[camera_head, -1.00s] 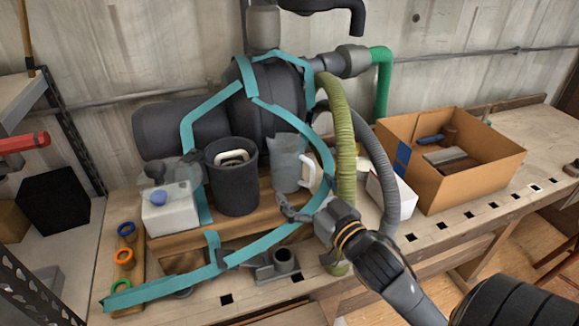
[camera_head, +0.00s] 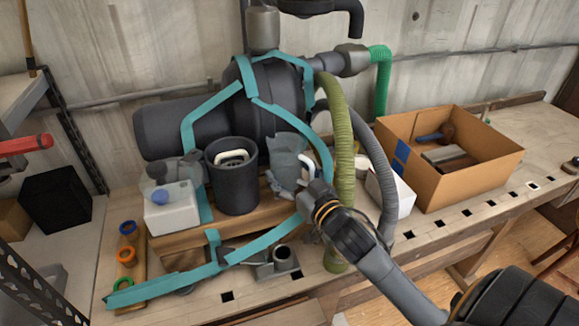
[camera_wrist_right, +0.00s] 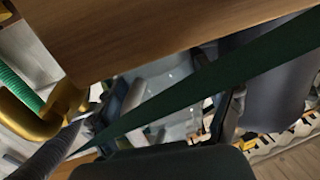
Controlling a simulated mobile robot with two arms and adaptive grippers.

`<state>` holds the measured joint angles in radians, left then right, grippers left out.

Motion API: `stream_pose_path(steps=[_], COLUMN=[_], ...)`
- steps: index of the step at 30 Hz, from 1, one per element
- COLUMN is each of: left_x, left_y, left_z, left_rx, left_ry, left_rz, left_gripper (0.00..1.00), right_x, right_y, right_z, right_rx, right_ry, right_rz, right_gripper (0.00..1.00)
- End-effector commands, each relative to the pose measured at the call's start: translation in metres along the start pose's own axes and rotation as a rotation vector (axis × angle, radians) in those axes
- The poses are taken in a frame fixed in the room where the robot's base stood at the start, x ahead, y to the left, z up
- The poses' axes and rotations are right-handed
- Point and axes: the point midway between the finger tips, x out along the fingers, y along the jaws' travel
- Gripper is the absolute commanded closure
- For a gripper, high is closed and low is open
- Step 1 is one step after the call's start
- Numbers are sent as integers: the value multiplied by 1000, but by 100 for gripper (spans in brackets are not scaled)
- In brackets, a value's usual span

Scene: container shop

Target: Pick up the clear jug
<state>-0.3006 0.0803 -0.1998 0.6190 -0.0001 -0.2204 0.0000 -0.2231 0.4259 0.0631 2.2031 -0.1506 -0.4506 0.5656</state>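The clear jug (camera_head: 285,150) stands on the wooden riser to the right of the dark bucket (camera_head: 236,185), partly behind the teal strap (camera_head: 318,145). My right gripper (camera_head: 288,186) is at the jug's front, its fingers spread on either side of the lower body. In the right wrist view, the clear jug (camera_wrist_right: 178,85) shows between the two dark fingers of the gripper (camera_wrist_right: 172,108), with a dark green strap (camera_wrist_right: 205,88) crossing in front. I cannot tell whether the fingers touch it. The white handle is partly hidden by the gripper. My left gripper is out of view.
A ribbed olive hose (camera_head: 341,150) and a grey hose (camera_head: 380,160) hang close to the right of the jug. A white box (camera_head: 172,208) is left of the bucket. An open cardboard box (camera_head: 465,180) stands at the right. The bench front right is clear.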

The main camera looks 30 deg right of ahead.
Motion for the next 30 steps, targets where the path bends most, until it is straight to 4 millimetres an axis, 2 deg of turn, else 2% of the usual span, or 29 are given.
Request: stream_pose_path(steps=[1,3,5,19,30], left_x=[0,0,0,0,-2], left_y=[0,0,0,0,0], left_z=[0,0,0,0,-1], left_rx=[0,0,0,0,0], left_ry=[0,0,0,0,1], left_rz=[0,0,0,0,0], left_gripper=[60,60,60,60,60], right_x=[0,0,0,0,-2], right_y=[0,0,0,0,-2], right_z=[0,0,0,-7,-37], right_rx=[0,0,0,-1,0], right_ry=[0,0,0,4,5], right_rz=[0,0,0,-1,-2], right_gripper=[42,56,66,66,66])
